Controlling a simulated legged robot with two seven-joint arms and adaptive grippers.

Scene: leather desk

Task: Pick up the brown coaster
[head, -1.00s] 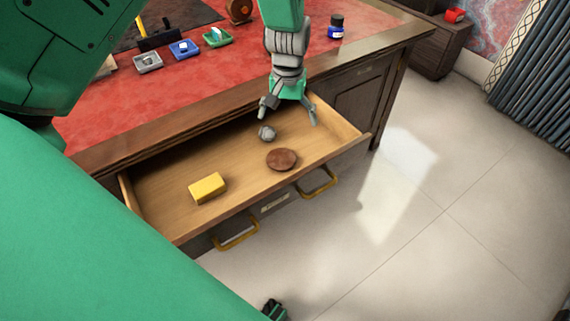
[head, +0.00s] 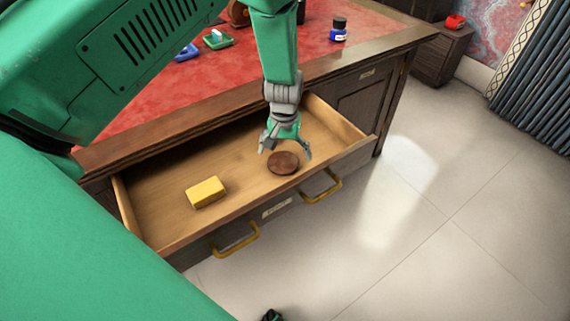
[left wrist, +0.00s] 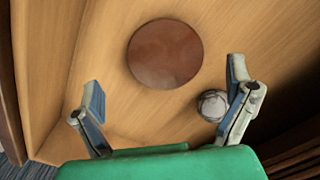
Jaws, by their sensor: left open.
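The brown coaster (head: 283,163) is a flat round disc lying in the open wooden drawer (head: 235,162), right of the middle. In the left wrist view the brown coaster (left wrist: 165,53) lies flat and fully visible, just beyond the fingertips. My left gripper (head: 285,153) points down into the drawer just behind the coaster, with its fingers spread and empty. In the left wrist view the fingers of my left gripper (left wrist: 166,85) stand wide apart, one to each side of the coaster's near edge.
A yellow block (head: 206,192) lies in the drawer left of the coaster. A small grey ball (left wrist: 213,104) sits by the right finger in the left wrist view; my gripper hides it in the head view. The drawer's front wall (head: 250,220) has brass handles. An ink bottle (head: 339,29) stands on the desk.

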